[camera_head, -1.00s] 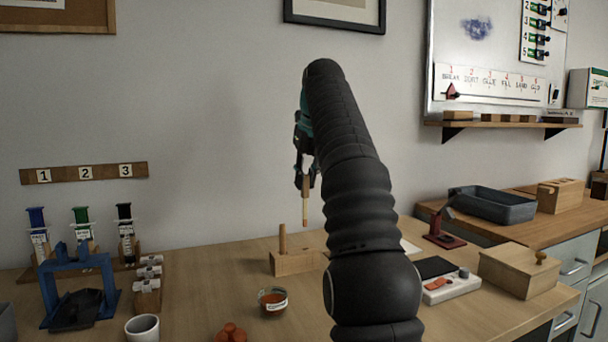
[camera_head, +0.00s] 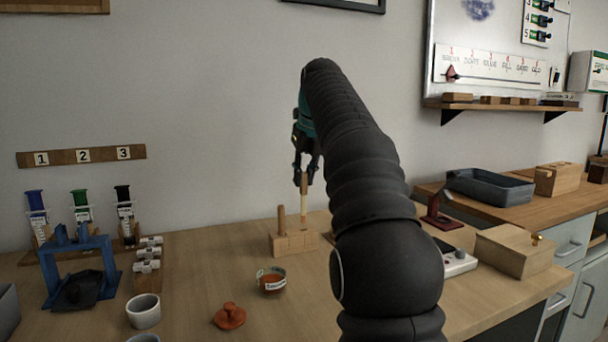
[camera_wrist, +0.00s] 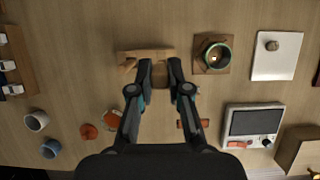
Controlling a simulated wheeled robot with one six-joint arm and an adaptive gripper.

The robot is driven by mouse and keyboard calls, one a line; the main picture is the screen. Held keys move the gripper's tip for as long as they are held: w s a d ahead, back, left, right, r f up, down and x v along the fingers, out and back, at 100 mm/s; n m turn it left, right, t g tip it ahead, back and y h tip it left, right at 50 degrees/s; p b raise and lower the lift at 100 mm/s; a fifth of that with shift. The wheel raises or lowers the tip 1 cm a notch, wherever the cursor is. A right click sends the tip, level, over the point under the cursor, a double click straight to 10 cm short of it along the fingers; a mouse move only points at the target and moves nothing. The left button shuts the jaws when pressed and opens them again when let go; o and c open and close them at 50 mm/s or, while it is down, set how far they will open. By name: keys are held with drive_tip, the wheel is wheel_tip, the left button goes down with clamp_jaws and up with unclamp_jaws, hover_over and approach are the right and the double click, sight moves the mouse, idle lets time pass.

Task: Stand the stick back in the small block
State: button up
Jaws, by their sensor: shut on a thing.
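The small block (camera_head: 294,243) is pale wood and sits on the bench, with one wooden peg (camera_head: 281,221) upright at its left end. My gripper (camera_head: 305,182) is shut on a thin wooden stick (camera_head: 304,203), which hangs upright with its pale end down. The stick's lower end is close above the right part of the block; I cannot tell whether it touches. In the wrist view the block (camera_wrist: 128,57) lies under my gripper (camera_wrist: 161,66), whose fingers hide its middle. The hole under the stick is hidden.
A blue frame (camera_head: 79,270) and syringes are at left. In the wrist view a dark round cup (camera_wrist: 214,53) on a wooden base stands right of the block.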

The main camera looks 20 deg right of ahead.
sight(304, 201)
drive_tip(key=shift+s+f, duration=0.15)
drive_tip(key=shift+f, duration=0.05)
drive_tip(key=shift+f+b, duration=1.1)
drive_tip(key=shift+f, duration=1.6)
idle(2.8)
drive_tip(key=o, duration=0.9)
drive_tip(key=shift+c, duration=0.2)
drive_tip(key=shift+p+v, duration=1.1)
drive_tip(key=shift+v, duration=1.4)
